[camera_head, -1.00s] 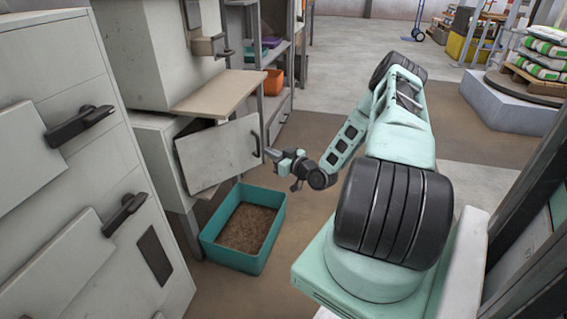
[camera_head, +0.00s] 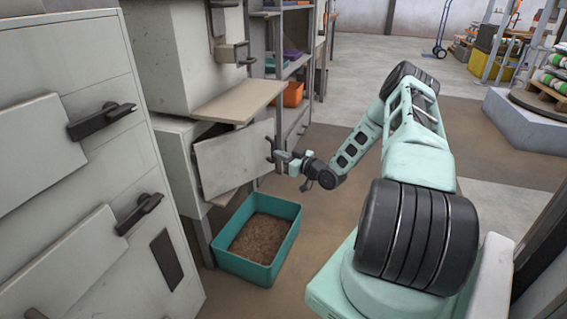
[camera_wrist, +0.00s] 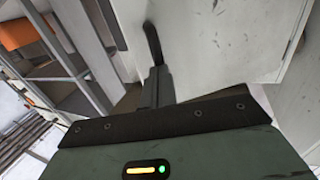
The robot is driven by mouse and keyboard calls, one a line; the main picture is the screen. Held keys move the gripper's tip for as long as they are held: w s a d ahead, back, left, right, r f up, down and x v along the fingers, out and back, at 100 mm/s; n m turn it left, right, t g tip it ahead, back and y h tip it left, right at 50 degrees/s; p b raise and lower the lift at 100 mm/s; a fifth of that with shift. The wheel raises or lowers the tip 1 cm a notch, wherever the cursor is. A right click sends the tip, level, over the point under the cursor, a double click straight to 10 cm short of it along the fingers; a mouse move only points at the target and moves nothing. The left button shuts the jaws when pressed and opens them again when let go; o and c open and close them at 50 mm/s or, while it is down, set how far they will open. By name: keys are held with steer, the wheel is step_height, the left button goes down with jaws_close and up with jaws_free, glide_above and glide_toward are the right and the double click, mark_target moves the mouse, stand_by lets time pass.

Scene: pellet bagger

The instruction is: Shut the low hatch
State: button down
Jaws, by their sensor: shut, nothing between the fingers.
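The low hatch (camera_head: 232,160) is a pale grey door panel under a beige shelf board. It stands ajar, with a dark gap along its top left side. Its dark bar handle (camera_head: 269,147) is near its free right edge. My gripper (camera_head: 274,156) is shut at that handle, in front of the panel's right edge. In the wrist view, the shut fingers (camera_wrist: 157,84) point at the lower end of the handle (camera_wrist: 153,42). I cannot tell whether they touch it. The hatch panel (camera_wrist: 215,45) fills the upper middle there.
A teal bin (camera_head: 287,247) of brown pellets stands on the floor below the hatch. The beige board (camera_head: 238,101) juts out above it. A grey cabinet (camera_head: 60,170) with dark handles fills the left. Shelves (camera_head: 291,72) stand behind.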

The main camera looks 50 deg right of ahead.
steer(key=w+y+b, duration=0.1)
steer(key=w, duration=0.1)
steer(key=w+d+n+y, duration=0.1)
steer(key=w+n+y+b, duration=0.1)
steer(key=w, duration=0.1)
steer(key=shift+w+d+f+b, duration=0.25)
steer(key=shift+w+d+b, duration=0.1)
steer(key=w+b, duration=0.2)
steer(key=w, duration=0.8)
steer(key=shift+w+d+r+b, duration=0.25)
steer(key=shift+b, duration=0.05)
steer(key=shift+a, duration=0.1)
